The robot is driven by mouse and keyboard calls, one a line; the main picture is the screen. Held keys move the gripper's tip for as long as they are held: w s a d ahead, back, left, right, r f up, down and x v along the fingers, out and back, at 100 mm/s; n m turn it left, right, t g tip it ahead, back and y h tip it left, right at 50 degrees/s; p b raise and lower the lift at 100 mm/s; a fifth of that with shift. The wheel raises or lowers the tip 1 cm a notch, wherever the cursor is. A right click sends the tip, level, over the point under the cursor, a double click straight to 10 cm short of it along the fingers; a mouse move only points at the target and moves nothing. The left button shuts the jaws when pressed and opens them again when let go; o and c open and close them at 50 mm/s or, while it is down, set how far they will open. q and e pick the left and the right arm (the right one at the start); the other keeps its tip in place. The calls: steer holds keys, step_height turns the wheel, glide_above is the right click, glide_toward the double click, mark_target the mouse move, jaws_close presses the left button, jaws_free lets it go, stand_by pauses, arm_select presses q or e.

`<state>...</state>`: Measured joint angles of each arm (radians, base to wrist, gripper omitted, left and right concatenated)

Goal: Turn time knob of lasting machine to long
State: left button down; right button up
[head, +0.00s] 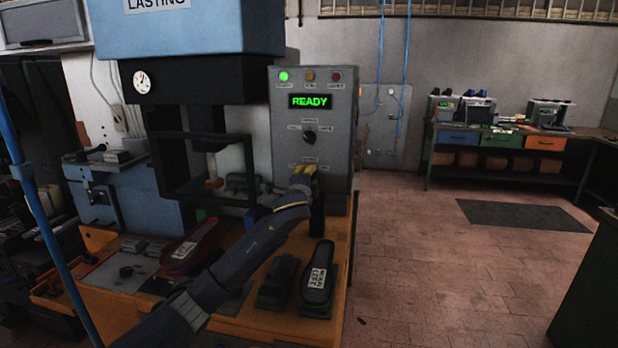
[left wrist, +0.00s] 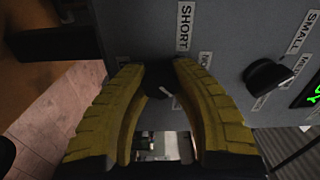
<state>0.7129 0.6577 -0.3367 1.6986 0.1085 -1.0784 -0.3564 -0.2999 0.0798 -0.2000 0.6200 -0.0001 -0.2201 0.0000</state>
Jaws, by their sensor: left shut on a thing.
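The lasting machine (head: 190,25) stands at left in the head view, with a grey control panel (head: 345,110) on its right side. My left gripper (head: 308,172) is at the lower part of this panel. In the left wrist view its yellow fingers (left wrist: 160,85) are closed around the black time knob (left wrist: 158,74). A small white mark shows on the knob, but I cannot tell which setting it points to. A SHORT label (left wrist: 183,28) is beside it; another label is partly covered by a finger. The knob is hidden by the gripper in the head view.
A second knob (head: 309,136) sits above on the panel; it also shows in the left wrist view (left wrist: 268,75) near a SMALL label. The display (head: 311,101) reads READY, and a green lamp is lit. Shoes on lasts (head: 319,275) stand on the orange bench below. The floor at right is open.

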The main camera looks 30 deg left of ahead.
arm_select(q)
steer(key=shift+d+r+m, duration=0.1)
steer(key=shift+m, duration=0.4)
steer(key=c, duration=0.9)
jaws_free()
steer(key=shift+c, duration=0.2)
steer(key=v, duration=1.2)
